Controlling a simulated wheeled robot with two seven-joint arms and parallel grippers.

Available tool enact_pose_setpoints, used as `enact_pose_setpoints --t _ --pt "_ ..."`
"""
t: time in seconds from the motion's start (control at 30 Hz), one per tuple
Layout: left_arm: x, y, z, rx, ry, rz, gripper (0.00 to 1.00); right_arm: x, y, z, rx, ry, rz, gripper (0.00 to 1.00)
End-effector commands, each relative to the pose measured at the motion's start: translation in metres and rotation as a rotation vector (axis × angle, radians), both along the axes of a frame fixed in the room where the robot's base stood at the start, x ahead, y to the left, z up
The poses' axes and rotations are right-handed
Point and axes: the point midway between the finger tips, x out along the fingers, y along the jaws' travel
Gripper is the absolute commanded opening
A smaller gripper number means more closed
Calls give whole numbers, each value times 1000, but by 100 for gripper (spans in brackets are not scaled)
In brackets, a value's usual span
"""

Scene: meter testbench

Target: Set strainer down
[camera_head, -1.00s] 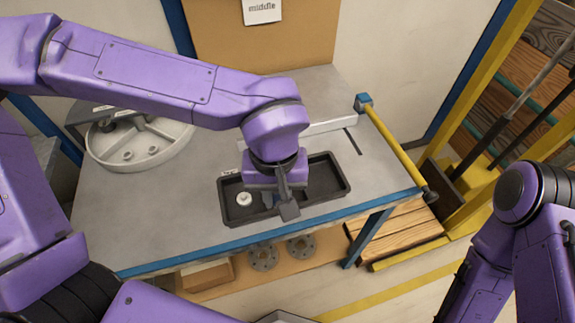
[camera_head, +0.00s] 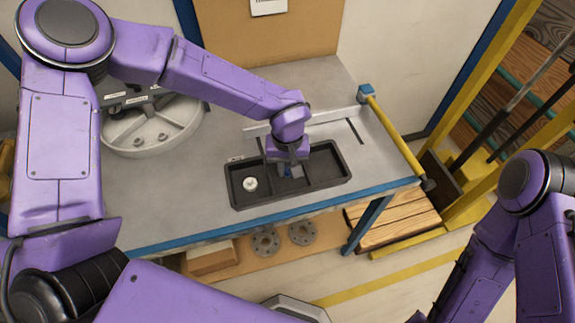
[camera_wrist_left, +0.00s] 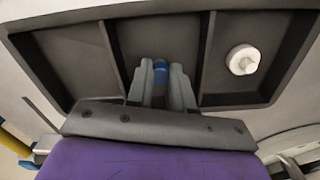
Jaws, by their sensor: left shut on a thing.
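A black tray (camera_head: 330,182) with three compartments lies on the bench; it also fills the top of the left wrist view (camera_wrist_left: 60,62). My left gripper (camera_head: 289,172) is in or just over its middle compartment, pointing down. In the left wrist view the fingers (camera_wrist_left: 161,88) are shut on a small blue part, the strainer (camera_wrist_left: 160,70), mostly hidden between them. I cannot tell whether the strainer touches the tray floor. A white round part (camera_head: 250,184) lies in the left compartment, on the right in the wrist view (camera_wrist_left: 243,59). My right gripper is out of view.
A grey round fixture (camera_head: 150,133) stands at the bench's left. A yellow bar (camera_head: 395,135) runs along the right edge. The tray's right compartment looks empty. Flanges (camera_head: 265,243) lie on a lower shelf.

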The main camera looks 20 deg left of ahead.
Motion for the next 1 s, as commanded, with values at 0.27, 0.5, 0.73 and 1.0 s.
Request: enact_pose_setpoints --t 0.27,0.5,0.73,1.0 --pt "0 0 -2 0 0 0 47 0 0 1 0 0 0 43" --pt "0 0 -1 -1 -1 -1 47 0 0 0 0 0 0 43" --pt "1 0 38 -3 -5 0 47 0 0 -2 0 0 0 43" --pt "1 0 102 -2 -4 0 47 0 0 -4 0 0 0 43"
